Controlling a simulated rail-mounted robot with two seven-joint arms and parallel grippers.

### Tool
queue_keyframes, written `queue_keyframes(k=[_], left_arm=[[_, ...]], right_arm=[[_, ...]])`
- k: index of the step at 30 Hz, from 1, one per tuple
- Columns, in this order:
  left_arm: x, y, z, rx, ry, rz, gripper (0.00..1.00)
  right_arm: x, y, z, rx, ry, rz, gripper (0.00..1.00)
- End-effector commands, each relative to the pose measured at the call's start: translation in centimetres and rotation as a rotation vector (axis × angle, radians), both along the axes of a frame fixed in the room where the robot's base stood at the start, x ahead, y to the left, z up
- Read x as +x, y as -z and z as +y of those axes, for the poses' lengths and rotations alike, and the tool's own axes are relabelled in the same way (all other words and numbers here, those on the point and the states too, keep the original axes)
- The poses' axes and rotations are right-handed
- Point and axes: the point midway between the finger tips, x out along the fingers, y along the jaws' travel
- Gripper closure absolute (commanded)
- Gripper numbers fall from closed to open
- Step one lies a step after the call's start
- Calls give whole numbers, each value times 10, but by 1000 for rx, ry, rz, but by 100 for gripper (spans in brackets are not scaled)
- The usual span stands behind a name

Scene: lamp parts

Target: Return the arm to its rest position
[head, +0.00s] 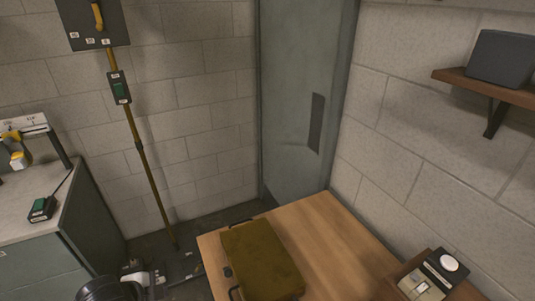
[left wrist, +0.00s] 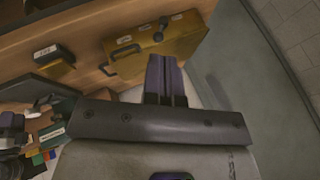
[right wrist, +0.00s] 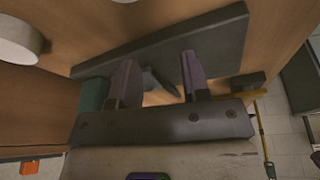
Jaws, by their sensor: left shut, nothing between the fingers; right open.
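Part of my left arm shows low at the left of the head view. My right gripper (right wrist: 160,76) is open in the right wrist view, its two fingers well apart. A dark flat panel (right wrist: 170,40) lies beyond these fingers; I cannot tell whether they touch it. The right gripper cannot be made out in the head view.
An olive case (head: 262,262) lies on the wooden table (head: 330,240); it also shows in the left wrist view (left wrist: 150,48). A device with a white knob (head: 449,263) stands at the lower right. A yellow pole (head: 147,165) rises at the left, beside a counter (head: 30,215).

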Motion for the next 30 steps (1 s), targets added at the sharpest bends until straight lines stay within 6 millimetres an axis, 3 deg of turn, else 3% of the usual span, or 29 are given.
queue_keyframes(k=[1, 3, 6, 11, 17, 24, 30], left_arm=[[5, -18, -4, -14, -90, -58, 100], [8, -36, -7, -47, -225, -132, 100], [1, -50, -14, -125, -402, -221, 100], [-31, -44, -19, -241, -622, -290, 100], [-87, -1, -19, -343, -812, -217, 100], [-172, 78, -27, -394, -989, 49, 100], [-233, 122, -39, -373, -1066, 228, 100]], right_arm=[[0, 0, 0, -1, -1, 0, 57], [0, 0, -1, -3, -2, 1, 57], [0, 0, -1, -4, -3, 0, 57], [0, 0, -2, -6, -4, 0, 57], [0, 0, -1, -4, -3, 0, 57], [0, 0, 0, 1, 0, 0, 57], [0, 0, 1, 2, 1, 0, 57]])
